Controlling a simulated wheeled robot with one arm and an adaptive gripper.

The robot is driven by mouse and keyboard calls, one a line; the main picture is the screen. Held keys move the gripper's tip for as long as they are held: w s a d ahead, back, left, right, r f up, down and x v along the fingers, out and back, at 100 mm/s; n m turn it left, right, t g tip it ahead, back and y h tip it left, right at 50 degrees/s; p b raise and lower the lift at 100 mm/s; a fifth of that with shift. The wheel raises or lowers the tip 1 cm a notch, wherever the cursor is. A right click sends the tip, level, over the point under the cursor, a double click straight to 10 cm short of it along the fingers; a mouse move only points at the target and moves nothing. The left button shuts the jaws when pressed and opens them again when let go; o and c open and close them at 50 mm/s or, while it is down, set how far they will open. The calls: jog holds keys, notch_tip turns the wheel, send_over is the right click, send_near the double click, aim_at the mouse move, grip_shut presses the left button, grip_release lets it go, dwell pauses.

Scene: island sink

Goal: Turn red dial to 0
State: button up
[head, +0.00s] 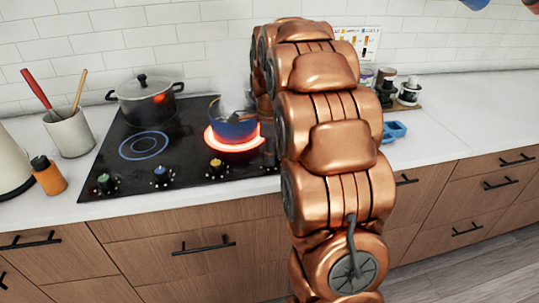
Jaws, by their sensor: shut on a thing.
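A black cooktop (185,181) is set in the white counter. Along its front edge I see a green dial (103,183), a blue dial (161,174) and a yellow dial (217,167). The red dial is hidden behind my copper arm, where the row continues to the right. A dark sliver of my gripper (268,146) shows at the arm's left edge, at that end of the row. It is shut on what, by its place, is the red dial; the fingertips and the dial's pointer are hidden. The burner under the blue pot (233,129) glows red.
A lidded grey pot (146,103) stands at the back left of the cooktop. A utensil crock (69,133) and an orange bottle (47,175) stand left of it. Jars (408,92) and a blue object (395,131) lie right of my arm. The right counter is mostly clear.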

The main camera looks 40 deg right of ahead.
jog(key=n+b, duration=0.2)
jog(key=n, duration=0.3)
jog(key=shift+f, duration=0.1)
jog(key=n+b, duration=0.1)
jog(key=n, duration=0.3)
jog(key=shift+n, duration=0.4)
jog(key=n, duration=0.4)
jog(key=shift+n+b, duration=0.3)
jog(key=shift+b, duration=0.1)
jog(key=n, duration=0.4)
jog(key=shift+a+n, duration=0.1)
jog(key=shift+n, duration=0.2)
jog(key=n, duration=0.7)
jog(key=n+p, duration=0.1)
jog(key=n, duration=0.1)
jog(key=shift+r+n, duration=0.2)
jog(key=shift+n, duration=0.2)
jog(key=n+p, duration=0.2)
jog(key=n, duration=0.3)
jog(key=shift+n+p, duration=0.95)
jog(key=shift+n, duration=1.25)
jog(key=shift+f, duration=0.1)
